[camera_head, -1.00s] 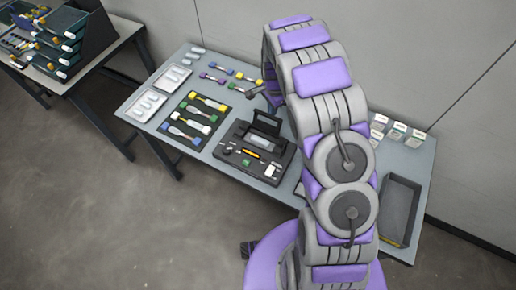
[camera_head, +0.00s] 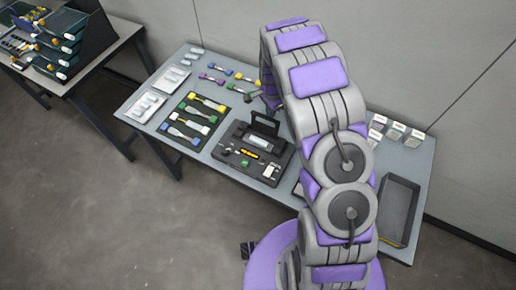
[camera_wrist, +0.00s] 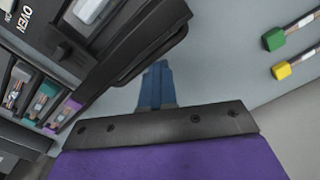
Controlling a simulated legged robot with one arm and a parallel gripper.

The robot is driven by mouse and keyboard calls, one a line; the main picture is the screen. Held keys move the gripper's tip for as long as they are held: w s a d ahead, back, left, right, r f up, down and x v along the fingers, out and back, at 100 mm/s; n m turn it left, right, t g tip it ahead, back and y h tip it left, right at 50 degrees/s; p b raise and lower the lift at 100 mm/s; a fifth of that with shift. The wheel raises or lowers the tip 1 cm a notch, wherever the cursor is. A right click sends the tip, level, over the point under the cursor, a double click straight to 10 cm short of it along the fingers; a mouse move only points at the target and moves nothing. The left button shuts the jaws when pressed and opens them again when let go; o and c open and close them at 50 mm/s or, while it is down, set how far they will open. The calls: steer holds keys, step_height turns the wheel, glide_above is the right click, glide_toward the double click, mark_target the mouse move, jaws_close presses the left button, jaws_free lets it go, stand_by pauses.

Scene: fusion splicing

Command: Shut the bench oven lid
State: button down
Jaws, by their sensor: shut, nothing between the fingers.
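The black bench device (camera_head: 232,150) stands mid-table with its flap (camera_head: 265,124) raised at the back. In the wrist view, a dark housing marked OVEN (camera_wrist: 12,14) fills the upper left. A long black lid-like panel (camera_wrist: 135,42) juts from it diagonally. My gripper (camera_head: 250,97) is behind the device, left of my arm. Its blue fingers (camera_wrist: 157,82) are shut and empty, close beside the panel's edge; I cannot tell whether they touch it. My arm hides part of the table right of the device.
A black mat (camera_head: 187,134) with several coloured-end pieces lies left of the device. Loose coloured connectors (camera_head: 246,77) lie behind it, also at right in the wrist view (camera_wrist: 282,70). An empty dark tray (camera_head: 399,205) sits at right. White cards (camera_head: 395,130) lie beyond my arm.

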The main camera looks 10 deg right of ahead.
mark_target(264, 119)
steer(key=shift+s+a+f, duration=0.2)
steer(key=shift+s, duration=0.25)
steer(key=shift+s+a+f, duration=0.15)
steer(key=shift+s, duration=0.25)
steer(key=shift+s+a, duration=1.1)
steer(key=shift+s, duration=0.05)
steer(key=shift+s+a, duration=0.1)
steer(key=shift+s, duration=0.1)
steer(key=shift+a, duration=0.1)
steer(key=shift+s+a+r+p, duration=0.15)
steer(key=shift+s+a+p, duration=0.15)
steer(key=shift+s+a, duration=0.2)
steer(key=shift+r, duration=0.1)
step_height(264, 119, up, 7)
steer(key=w+p, duration=0.1)
steer(key=p, duration=0.2)
steer(key=shift+d, duration=0.4)
